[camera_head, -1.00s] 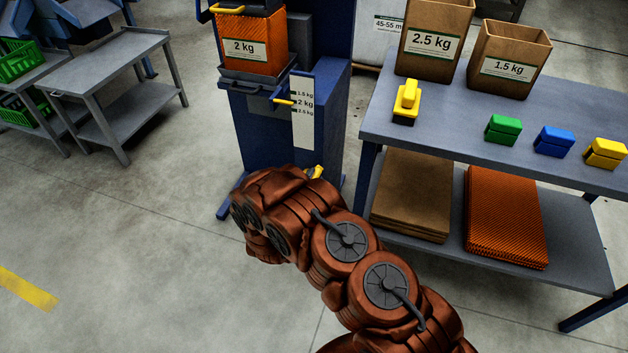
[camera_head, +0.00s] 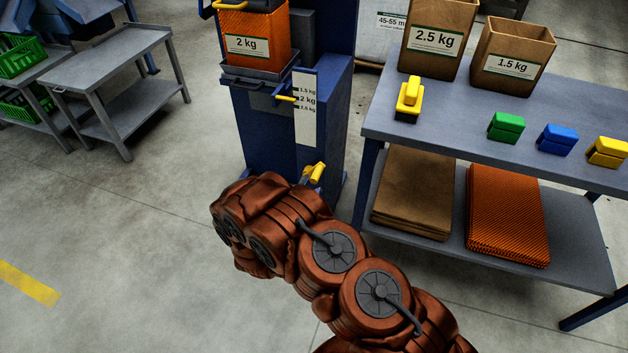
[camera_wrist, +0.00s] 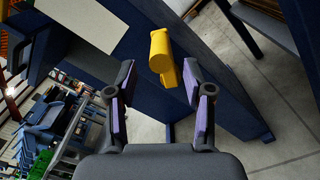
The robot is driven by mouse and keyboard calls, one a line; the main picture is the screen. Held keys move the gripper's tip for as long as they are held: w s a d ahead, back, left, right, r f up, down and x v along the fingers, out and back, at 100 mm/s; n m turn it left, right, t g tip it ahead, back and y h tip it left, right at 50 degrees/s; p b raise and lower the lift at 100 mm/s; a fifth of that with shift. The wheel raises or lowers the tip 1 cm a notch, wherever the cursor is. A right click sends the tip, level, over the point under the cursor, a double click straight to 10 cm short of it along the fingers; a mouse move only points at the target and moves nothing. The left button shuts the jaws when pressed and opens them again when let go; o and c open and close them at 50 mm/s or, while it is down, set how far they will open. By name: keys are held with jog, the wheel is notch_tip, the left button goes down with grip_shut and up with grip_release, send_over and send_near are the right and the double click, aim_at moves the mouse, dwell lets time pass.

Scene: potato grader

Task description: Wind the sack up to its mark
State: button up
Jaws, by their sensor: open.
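The orange mesh sack (camera_head: 252,40) with a 2 kg label sits on a grey tray on the blue machine (camera_head: 268,130). A yellow pointer (camera_head: 287,98) lies near the 2 kg line. A yellow crank handle (camera_head: 314,173) shows low on the machine, just beyond my arm. In the wrist view my gripper (camera_wrist: 162,90) is open, its fingers to either side below the yellow handle (camera_wrist: 161,52). I cannot tell whether they touch it. The head view hides my gripper behind my arm.
A grey table (camera_head: 480,140) at the right holds paper bags, a yellow stapler-like tool (camera_head: 408,98) and green, blue and yellow blocks. Its lower shelf holds flat stacked sacks (camera_head: 507,220). A grey cart (camera_head: 115,65) stands at the left. The floor between is clear.

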jog(key=v, duration=0.6)
jog(key=shift+s, duration=0.35)
jog(key=shift+a, duration=0.2)
